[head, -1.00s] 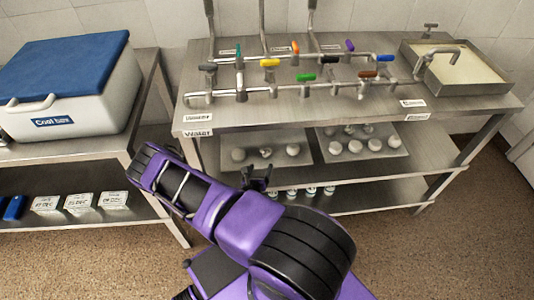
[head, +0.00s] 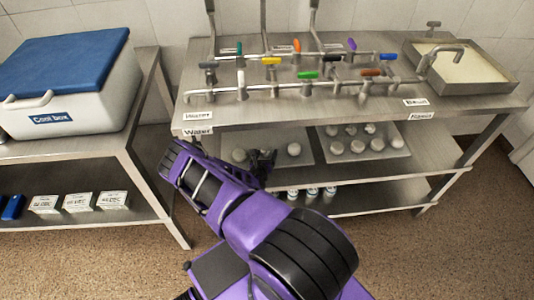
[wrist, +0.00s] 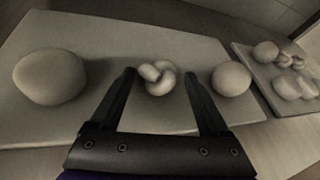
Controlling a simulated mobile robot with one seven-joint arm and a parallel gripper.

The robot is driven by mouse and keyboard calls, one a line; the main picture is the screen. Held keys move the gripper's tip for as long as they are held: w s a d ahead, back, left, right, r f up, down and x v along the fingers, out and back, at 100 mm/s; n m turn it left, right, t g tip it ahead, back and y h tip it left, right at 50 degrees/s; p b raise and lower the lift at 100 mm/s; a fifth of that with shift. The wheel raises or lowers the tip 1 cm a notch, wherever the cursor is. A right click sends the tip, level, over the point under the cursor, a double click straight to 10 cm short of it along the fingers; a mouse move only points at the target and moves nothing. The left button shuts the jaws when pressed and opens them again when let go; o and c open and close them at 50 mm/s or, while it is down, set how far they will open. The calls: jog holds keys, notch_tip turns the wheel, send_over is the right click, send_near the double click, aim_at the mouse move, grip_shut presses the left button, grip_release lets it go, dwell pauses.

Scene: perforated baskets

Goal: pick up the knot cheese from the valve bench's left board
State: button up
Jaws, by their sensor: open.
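The knot cheese (wrist: 157,78) is a small pale twisted piece on the left board (wrist: 110,50) in the wrist view. My gripper (wrist: 160,80) is open, its two dark fingers pointing at the board with the knot cheese showing between their tips. I cannot tell whether the tips are level with the cheese. A round cheese (wrist: 50,76) lies left of the knot and another round cheese (wrist: 231,78) lies right of it. In the head view my gripper (head: 264,160) reaches over the left board (head: 301,147) on the bench's middle shelf and hides the knot cheese.
The right board (head: 395,150) holds several cheeses. The valve bench's top (head: 300,112) with pipes and coloured handles stands above the shelf. Small jars (head: 312,191) stand on the shelf below. A bench with a cool box (head: 70,95) is at the left.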

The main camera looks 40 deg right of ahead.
jog(key=c, duration=1.1)
